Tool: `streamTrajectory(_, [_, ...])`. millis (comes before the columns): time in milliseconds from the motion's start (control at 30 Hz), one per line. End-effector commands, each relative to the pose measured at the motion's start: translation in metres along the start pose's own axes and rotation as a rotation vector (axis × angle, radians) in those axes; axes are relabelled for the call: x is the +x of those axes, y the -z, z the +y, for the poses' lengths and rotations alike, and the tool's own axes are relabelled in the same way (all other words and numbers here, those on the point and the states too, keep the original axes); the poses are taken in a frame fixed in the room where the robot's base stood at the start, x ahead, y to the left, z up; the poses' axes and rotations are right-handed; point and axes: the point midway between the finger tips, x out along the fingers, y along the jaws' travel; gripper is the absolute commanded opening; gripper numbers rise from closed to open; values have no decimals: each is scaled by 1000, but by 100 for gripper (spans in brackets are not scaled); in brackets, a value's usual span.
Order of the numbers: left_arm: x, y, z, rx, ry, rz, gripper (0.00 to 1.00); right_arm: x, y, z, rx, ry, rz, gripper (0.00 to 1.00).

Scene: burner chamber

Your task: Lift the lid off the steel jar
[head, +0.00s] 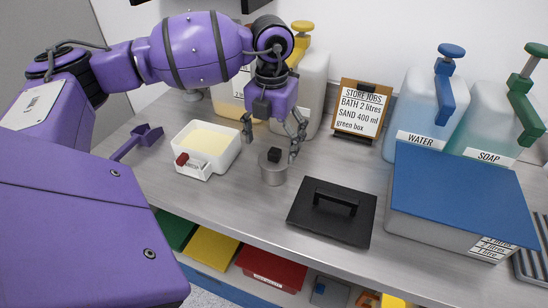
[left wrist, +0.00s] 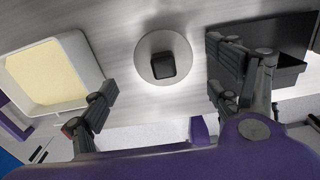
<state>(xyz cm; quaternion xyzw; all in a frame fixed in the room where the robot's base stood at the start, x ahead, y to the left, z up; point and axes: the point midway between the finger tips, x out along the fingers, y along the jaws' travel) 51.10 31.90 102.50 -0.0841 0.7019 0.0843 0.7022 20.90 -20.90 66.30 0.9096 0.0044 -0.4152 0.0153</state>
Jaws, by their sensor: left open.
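The steel jar (head: 273,174) stands upright on the grey worktop. Its round steel lid with a black knob (head: 274,155) sits on top. In the left wrist view the lid (left wrist: 146,67) shows from above, with the black knob (left wrist: 164,64) at its middle. My left gripper (head: 270,139) is open and points down, just above and behind the lid. In the left wrist view its two fingers (left wrist: 160,92) are spread wide to either side of the lid, apart from the knob. My right gripper is not in view.
A white tub (head: 232,151) of pale sand stands left of the jar, with a purple scoop (head: 140,140) beyond it. A black handled lid or box (head: 332,211) lies close at the right. A blue-topped box (head: 455,195) and large dispensers (head: 421,110) stand farther right.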

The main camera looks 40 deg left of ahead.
Motion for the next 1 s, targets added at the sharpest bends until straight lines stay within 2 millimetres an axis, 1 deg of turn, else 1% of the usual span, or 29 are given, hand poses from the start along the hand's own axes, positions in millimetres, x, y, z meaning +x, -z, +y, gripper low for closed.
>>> streamTrajectory(33, [6, 0, -2, 0, 2, 2, 82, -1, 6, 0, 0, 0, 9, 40])
streamTrajectory(100, [16, -2, -2, 0, 1, 2, 82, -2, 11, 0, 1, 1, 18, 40])
streamTrajectory(233, [35, -3, -2, 0, 1, 1, 82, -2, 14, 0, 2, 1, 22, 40])
streamTrajectory(333, [40, -3, -2, 0, 1, 0, 82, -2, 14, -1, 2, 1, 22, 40])
streamTrajectory(467, [41, -3, -2, 1, 0, 0, 82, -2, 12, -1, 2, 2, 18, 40])
streamTrajectory(500, [40, -3, -2, 1, 0, 0, 81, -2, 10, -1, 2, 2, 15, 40])
streamTrajectory(700, [40, -3, -2, 1, 0, 0, 55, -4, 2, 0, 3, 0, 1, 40])
streamTrajectory(800, [40, -3, -2, 1, 0, 0, 42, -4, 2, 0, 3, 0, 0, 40])
streamTrajectory(833, [40, -3, -2, 2, 0, 0, 40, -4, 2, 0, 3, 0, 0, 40])
streamTrajectory(1000, [40, -3, -2, 2, 0, 0, 39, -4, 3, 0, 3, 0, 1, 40])
